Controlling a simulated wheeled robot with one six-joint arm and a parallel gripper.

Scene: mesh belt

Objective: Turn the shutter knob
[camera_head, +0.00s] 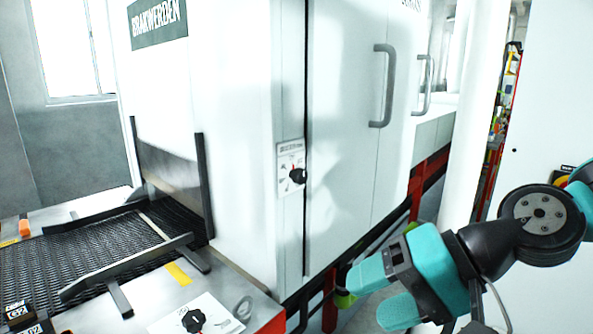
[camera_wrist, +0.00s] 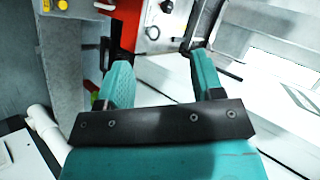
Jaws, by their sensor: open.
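A black knob (camera_head: 297,175) sits on a white labelled plate on the edge of the tall white cabinet in the head view. A second black knob (camera_head: 193,321) is on a white plate at the lower front. I cannot read which one is marked for the shutter. My gripper (camera_head: 380,293), with teal fingers, is open and empty at the lower right, apart from both knobs. In the wrist view my gripper (camera_wrist: 157,62) has its fingers spread, with a white panel beyond them. A dark knob (camera_wrist: 167,6) shows at the top edge there, partly cut off.
The mesh belt (camera_head: 90,255) runs into the machine at the left, with metal guide rails (camera_head: 125,268) over it. The cabinet door has a grey handle (camera_head: 383,85). A white column (camera_head: 482,110) rises at the right.

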